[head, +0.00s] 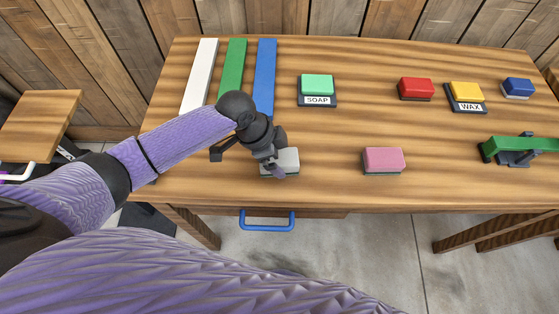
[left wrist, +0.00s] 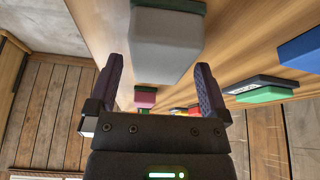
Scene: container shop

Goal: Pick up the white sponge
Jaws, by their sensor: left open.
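The white sponge (head: 290,160) sits on a dark base near the front edge of the wooden table. My left gripper (head: 274,162) is over its left side in the head view and hides part of it. In the left wrist view the white sponge (left wrist: 167,38) is large and close, in line with the gap between the two purple fingers. My left gripper (left wrist: 160,82) is open there and holds nothing. I cannot tell whether a finger touches the sponge. My right gripper is not in view.
A pink sponge (head: 384,159) is to the right. A green soap block (head: 317,86), red block (head: 416,88), yellow wax block (head: 467,93) and blue block (head: 517,87) stand behind. White, green and blue strips (head: 265,75) lie at back left. A green-topped item (head: 515,147) is far right.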

